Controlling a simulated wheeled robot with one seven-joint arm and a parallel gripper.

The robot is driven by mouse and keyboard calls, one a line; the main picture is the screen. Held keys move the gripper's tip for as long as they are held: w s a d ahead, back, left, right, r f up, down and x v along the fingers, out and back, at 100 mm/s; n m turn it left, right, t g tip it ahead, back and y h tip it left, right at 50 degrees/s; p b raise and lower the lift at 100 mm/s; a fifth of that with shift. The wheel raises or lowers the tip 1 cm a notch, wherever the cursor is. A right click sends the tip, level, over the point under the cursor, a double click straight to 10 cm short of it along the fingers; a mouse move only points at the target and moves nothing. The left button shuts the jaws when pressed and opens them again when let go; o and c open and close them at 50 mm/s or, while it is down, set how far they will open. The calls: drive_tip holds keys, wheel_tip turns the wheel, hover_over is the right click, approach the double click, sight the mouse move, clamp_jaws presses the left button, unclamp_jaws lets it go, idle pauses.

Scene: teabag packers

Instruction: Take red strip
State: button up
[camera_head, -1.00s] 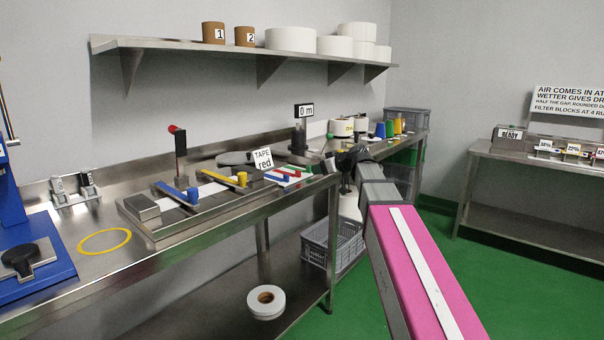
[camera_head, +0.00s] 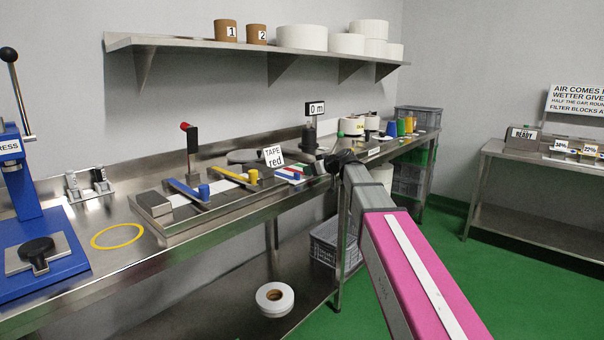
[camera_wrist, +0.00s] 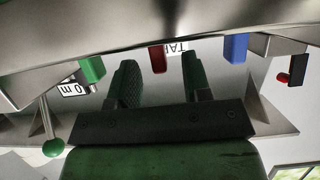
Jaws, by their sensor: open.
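The red piece (camera_wrist: 157,60), which looks like the end of the red strip, shows in the wrist view at the bench edge. It sits between a green piece (camera_wrist: 92,69) and a blue piece (camera_wrist: 235,48). My gripper (camera_wrist: 160,72) is open and empty; the red piece lies ahead, between its two green fingers. No contact shows. In the head view my gripper (camera_head: 344,158) is dark and small at the bench front, just right of the coloured strips (camera_head: 290,173).
The TAPE red sign (camera_head: 272,156) stands behind the strips. A tray (camera_head: 170,232) with blue and yellow levers lies to their left. The 0 m display (camera_head: 316,108) stands behind. The wrist picture looks upside down. Green floor is free in front.

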drive_tip(key=shift+w+a+f, duration=0.15)
drive_tip(key=shift+w+a, duration=0.1)
drive_tip(key=shift+a, duration=0.05)
clamp_jaws()
